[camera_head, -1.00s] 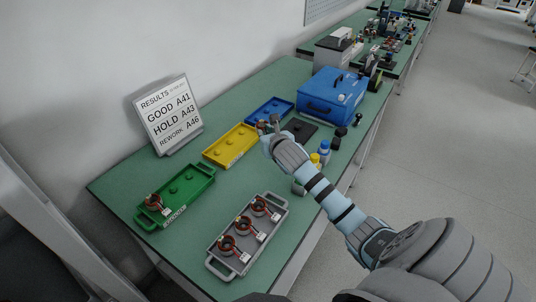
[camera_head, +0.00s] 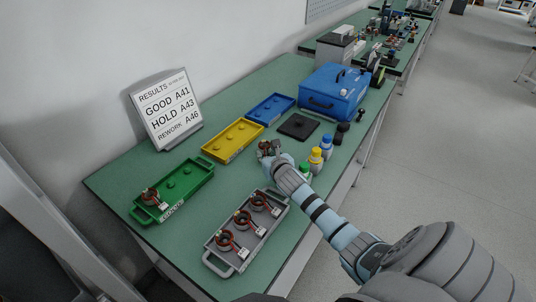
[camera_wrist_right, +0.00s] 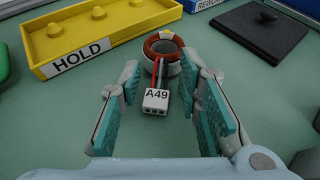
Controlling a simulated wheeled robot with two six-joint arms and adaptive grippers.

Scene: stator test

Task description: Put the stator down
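A stator (camera_wrist_right: 163,48) with a red-brown winding ring and a white connector labelled A49 (camera_wrist_right: 156,99) shows in the right wrist view. It appears to rest on the green table top, with its connector towards me. My right gripper (camera_wrist_right: 164,78) is open, its fingers on either side of the stator and connector with visible gaps. In the head view the right gripper (camera_head: 269,152) is low over the table, in front of the yellow tray (camera_head: 213,157), and partly hides the stator (camera_head: 264,146). The yellow tray is labelled HOLD and is empty. My left gripper is not in view.
A grey tray (camera_head: 221,266) holds three stators; a green tray (camera_head: 194,192) holds one. An empty blue tray (camera_head: 289,98), a black pad (camera_head: 298,127), a blue case (camera_head: 333,91), small bottles (camera_head: 316,159) and a results sign (camera_head: 166,110) stand around the table.

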